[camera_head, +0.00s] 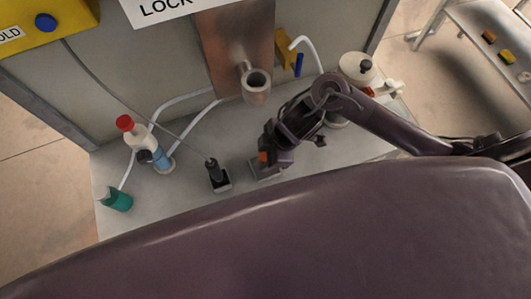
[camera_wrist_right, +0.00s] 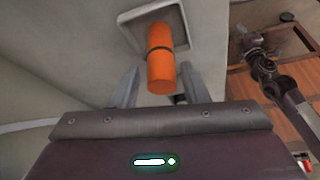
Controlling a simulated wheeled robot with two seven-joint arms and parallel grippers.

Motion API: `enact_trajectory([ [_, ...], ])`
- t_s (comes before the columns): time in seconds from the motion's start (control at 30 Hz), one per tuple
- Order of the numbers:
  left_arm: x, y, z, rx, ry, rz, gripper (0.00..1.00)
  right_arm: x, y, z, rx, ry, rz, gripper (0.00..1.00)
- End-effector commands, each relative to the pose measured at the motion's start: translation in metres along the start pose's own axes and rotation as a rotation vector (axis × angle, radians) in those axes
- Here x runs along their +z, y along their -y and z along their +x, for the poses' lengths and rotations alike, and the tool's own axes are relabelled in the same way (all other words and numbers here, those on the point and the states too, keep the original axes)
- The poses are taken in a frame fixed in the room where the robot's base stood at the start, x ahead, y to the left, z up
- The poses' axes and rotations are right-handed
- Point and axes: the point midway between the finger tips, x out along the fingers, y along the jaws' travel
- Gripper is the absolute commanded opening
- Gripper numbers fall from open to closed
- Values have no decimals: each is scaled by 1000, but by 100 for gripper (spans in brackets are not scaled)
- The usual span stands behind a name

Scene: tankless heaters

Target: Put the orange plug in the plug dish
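The orange plug (camera_wrist_right: 160,62) is a cylinder with a dark band, in the middle of the right wrist view. Its far end lies over a square, pale-rimmed dish (camera_wrist_right: 128,17); I cannot tell how deep it sits. My right gripper (camera_wrist_right: 160,88) is open, with one finger on each side of the plug and visible gaps between. In the head view, my right gripper (camera_head: 277,155) is low over the bench and hides most of the plug (camera_head: 263,157). The grey dish (camera_head: 265,174) shows below it. My left gripper is not in view.
A black-handled item (camera_head: 215,172) stands in a small tray left of the dish. A red-capped bottle (camera_head: 141,137) and a green-and-white container (camera_head: 116,199) stand farther left. A copper-coloured panel with a metal pipe cup (camera_head: 256,86) rises behind. A white round vessel (camera_head: 354,68) is right.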

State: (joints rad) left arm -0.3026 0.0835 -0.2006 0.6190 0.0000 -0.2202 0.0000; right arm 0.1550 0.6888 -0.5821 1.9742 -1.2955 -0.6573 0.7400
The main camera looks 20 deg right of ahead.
Motion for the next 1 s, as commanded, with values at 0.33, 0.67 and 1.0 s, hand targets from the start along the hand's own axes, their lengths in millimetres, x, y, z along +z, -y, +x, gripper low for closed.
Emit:
enact_trajectory([
  [0.33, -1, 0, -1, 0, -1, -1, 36, -1, 0, -2, 1, -1, 0, 47],
  [0.67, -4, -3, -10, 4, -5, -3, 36, -2, -2, -56, 6, 0, -4, 47],
  [1.0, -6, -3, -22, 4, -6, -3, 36, -1, -1, -115, 3, 1, -3, 47],
])
